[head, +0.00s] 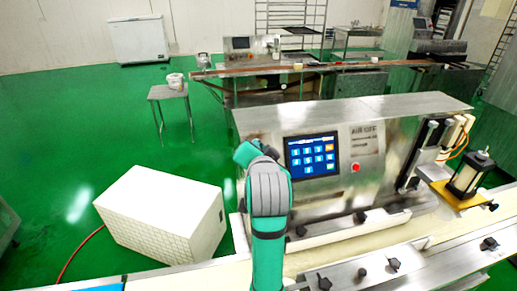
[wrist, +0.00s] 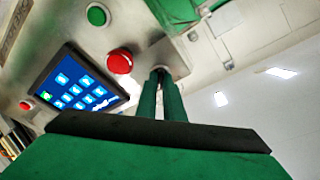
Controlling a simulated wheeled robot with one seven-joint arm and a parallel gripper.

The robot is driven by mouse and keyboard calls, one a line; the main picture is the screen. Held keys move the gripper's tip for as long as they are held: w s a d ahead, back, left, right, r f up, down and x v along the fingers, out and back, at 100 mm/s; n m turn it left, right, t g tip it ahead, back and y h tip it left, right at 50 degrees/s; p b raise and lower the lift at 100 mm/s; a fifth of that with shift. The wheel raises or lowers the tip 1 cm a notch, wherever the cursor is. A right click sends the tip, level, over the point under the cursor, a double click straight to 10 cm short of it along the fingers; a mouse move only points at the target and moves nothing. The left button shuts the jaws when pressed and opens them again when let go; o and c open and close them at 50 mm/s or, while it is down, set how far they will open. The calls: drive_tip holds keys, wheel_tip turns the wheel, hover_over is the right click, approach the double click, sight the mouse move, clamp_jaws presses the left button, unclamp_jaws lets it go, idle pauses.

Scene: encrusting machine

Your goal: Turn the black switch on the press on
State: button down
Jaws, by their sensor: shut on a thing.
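The steel press (head: 400,108) stands in front of me with a blue touchscreen (head: 312,156) on its front panel. My gripper is at the panel, left of the screen in the head view, where my own arm hides the fingertips. In the wrist view my gripper (wrist: 160,76) has its two green fingers close together, with the tips at the panel beside a large red knob (wrist: 119,61). The fingers are shut on the black switch, which they almost wholly cover. Its turned position cannot be made out.
A green button (wrist: 98,14) sits near the red knob, and a smaller red button (head: 355,167) is right of the screen. A conveyor belt (head: 345,253) runs along the front. A white box (head: 165,214) stands on the floor at left.

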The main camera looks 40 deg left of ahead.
drive_tip(key=shift+r+m, duration=0.1)
drive_tip(key=shift+m, duration=0.2)
drive_tip(key=c, duration=1.9)
unclamp_jaws()
drive_tip(key=shift+o, duration=0.2)
drive_tip(key=v, duration=1.1)
drive_tip(key=shift+a, duration=0.1)
drive_tip(key=shift+w, duration=0.1)
